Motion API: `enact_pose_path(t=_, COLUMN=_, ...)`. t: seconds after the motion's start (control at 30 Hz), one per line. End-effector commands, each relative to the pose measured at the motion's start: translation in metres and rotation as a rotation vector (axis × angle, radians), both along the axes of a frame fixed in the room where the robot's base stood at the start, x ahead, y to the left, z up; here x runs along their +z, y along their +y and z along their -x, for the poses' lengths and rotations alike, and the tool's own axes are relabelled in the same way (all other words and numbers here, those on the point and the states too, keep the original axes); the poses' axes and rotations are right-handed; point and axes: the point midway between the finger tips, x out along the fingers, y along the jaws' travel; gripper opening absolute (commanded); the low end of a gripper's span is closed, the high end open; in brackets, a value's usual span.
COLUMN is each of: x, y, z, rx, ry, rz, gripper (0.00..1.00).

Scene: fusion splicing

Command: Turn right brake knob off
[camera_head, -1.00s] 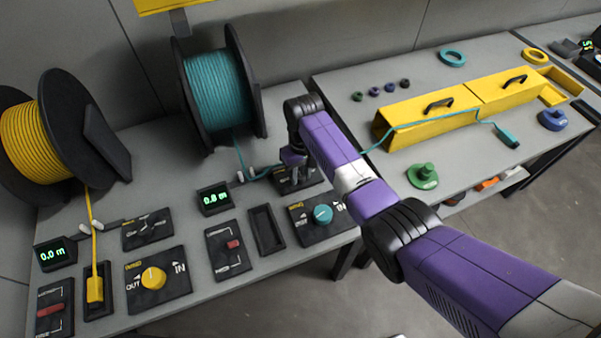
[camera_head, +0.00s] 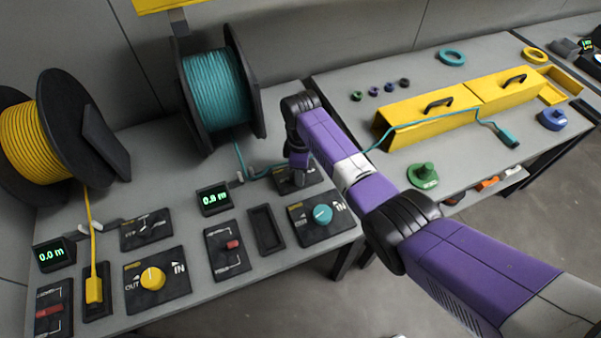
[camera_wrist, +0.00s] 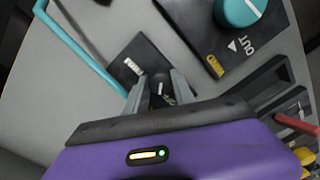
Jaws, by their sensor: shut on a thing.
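The right brake knob (camera_wrist: 161,84) is a small black knob on a dark panel (camera_wrist: 126,70), seen in the wrist view. My gripper (camera_wrist: 158,88) has its two grey fingers on either side of the knob and is shut on it. In the head view the brake panel (camera_head: 285,187) lies in front of the teal spool, and my gripper (camera_head: 299,172) is down at it. My gripper and forearm mostly hide the knob there. The knob's exact setting is hard to read.
The teal cable (camera_head: 262,172) runs close by the brake panel to the yellow trough (camera_head: 430,112). The teal speed knob (camera_head: 322,214) and a red-lever switch (camera_head: 232,244) are nearby. The teal spool (camera_head: 217,90) stands behind. A display (camera_head: 214,199) reads about 0.8 m.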

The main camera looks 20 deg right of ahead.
Motion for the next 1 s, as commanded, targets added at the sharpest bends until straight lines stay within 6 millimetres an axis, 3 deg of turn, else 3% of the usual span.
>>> enact_pose_path(t=0.43, x=0.0016, y=0.0011, z=-0.0023, rx=0.301, ry=-0.004, rz=-0.002, gripper=0.0)
enact_pose_path(t=1.0, x=0.002, y=0.0013, z=-0.0025, rx=0.381, ry=-0.004, rz=-0.001, gripper=0.0)
